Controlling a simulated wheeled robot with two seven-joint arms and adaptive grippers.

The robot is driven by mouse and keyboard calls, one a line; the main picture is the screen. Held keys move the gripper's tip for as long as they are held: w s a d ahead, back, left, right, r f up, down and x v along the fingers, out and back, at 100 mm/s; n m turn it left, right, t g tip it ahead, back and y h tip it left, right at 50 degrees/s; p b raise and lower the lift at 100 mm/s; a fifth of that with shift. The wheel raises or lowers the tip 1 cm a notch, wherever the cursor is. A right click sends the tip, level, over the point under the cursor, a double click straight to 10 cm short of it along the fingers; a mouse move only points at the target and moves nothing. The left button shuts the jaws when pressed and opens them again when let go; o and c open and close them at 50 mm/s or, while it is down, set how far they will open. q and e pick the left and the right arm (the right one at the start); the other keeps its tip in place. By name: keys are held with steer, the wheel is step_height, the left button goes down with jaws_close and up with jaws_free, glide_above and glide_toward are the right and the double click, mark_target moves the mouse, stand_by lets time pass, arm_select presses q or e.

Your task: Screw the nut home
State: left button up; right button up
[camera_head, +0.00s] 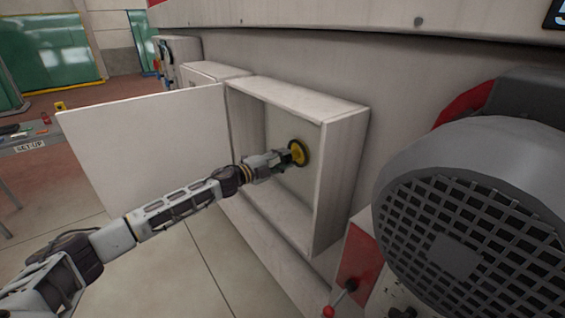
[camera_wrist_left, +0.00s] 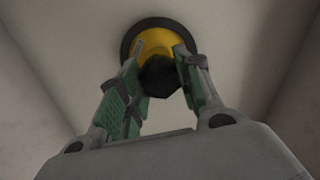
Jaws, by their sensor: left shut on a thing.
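My left gripper (camera_head: 284,157) reaches into an open, box-shaped cabinet (camera_head: 345,170) on the machine's side. It is at a round yellow disc with a dark rim (camera_head: 299,152) on the cabinet's back wall. In the left wrist view, my left gripper (camera_wrist_left: 160,78) has its two green-padded fingers on either side of a dark, faceted nut (camera_wrist_left: 160,77), shut on it. The yellow disc (camera_wrist_left: 155,42) is right behind the nut. The nut itself is hidden by the fingers in the head view. My right gripper is not in view.
The cabinet's white door (camera_head: 145,145) stands open to the left of my arm. A grey motor with a grille (camera_head: 470,225) and a red plate with a lever (camera_head: 355,262) are at the right. Tiled floor (camera_head: 190,270) is clear below.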

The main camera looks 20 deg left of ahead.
arm_select(q)
steer(key=m+b, duration=0.1)
steer(key=m, duration=0.3)
steer(key=shift+f, duration=0.1)
steer(key=m+b, duration=0.1)
steer(key=m, duration=0.2)
steer(key=shift+m, duration=0.3)
steer(key=o, duration=1.1)
steer(key=shift+c, duration=0.8)
